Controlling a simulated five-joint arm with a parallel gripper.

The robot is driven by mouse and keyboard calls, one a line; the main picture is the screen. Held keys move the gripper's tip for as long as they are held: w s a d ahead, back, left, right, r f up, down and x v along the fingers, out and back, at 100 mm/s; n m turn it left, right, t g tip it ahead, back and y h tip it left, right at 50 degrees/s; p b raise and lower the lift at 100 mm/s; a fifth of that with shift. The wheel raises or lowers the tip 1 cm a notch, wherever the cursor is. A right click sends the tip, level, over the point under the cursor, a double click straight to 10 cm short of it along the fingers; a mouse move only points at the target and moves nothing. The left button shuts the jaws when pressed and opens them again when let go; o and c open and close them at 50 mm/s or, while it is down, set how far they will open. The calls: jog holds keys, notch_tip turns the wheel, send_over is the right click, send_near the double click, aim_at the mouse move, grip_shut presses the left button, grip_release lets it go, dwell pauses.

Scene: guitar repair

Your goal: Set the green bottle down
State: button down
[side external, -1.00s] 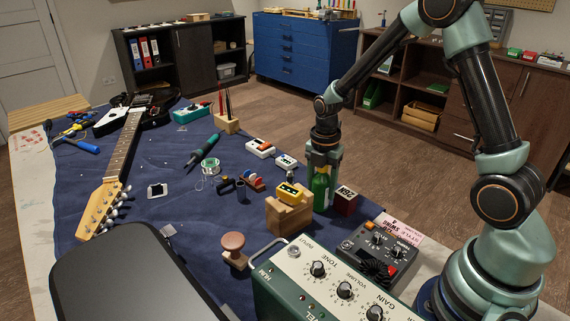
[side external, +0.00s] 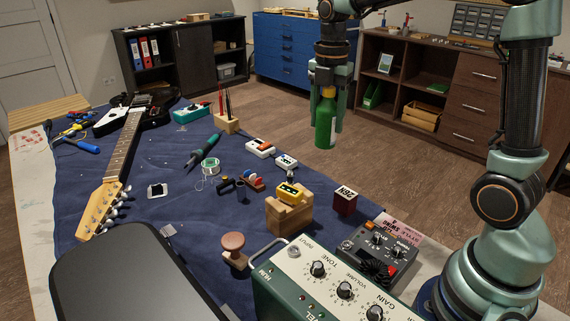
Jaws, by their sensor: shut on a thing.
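The green bottle (side external: 326,122) with a yellowish cap hangs upright in my gripper (side external: 331,92) in the side external view. My gripper points down and is shut on the bottle's upper part. The bottle is held in the air, clear of the workbench (side external: 190,225) with its blue mat, and shows against the wooden floor behind. Its exact height and whether it is over the bench edge cannot be told.
A dark red box (side external: 345,201) and a wooden block (side external: 289,214) holding a yellow pedal (side external: 291,193) stand below the bottle in the picture. An amplifier (side external: 330,285) and a black pedal (side external: 378,254) sit in front. A guitar (side external: 118,155) lies at left.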

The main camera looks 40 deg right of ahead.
jog(key=shift+a+r+m, duration=0.15)
jog(key=shift+r+m, duration=0.15)
jog(key=shift+r, duration=0.15)
jog(key=shift+s+a+m, duration=0.1)
jog(key=shift+a+m, duration=0.05)
jog(key=shift+m, duration=0.35)
jog(key=m, duration=0.1)
jog(key=a+m, duration=0.1)
jog(key=m, duration=0.2)
jog(key=shift+s+a+f+m, duration=0.15)
jog(key=shift+s+a+m, duration=0.1)
jog(key=shift+m, duration=0.05)
jog(key=s+a+f+m, duration=0.4)
jog(key=s+f+m, duration=0.2)
jog(key=m, duration=0.9)
jog(key=a+r+n, duration=0.3)
jog(key=a+r, duration=0.3)
jog(key=shift+w+f, duration=0.2)
jog(key=shift+f, duration=4.65)
jog(key=shift+w+f, duration=0.15)
jog(key=shift+f, duration=4.7)
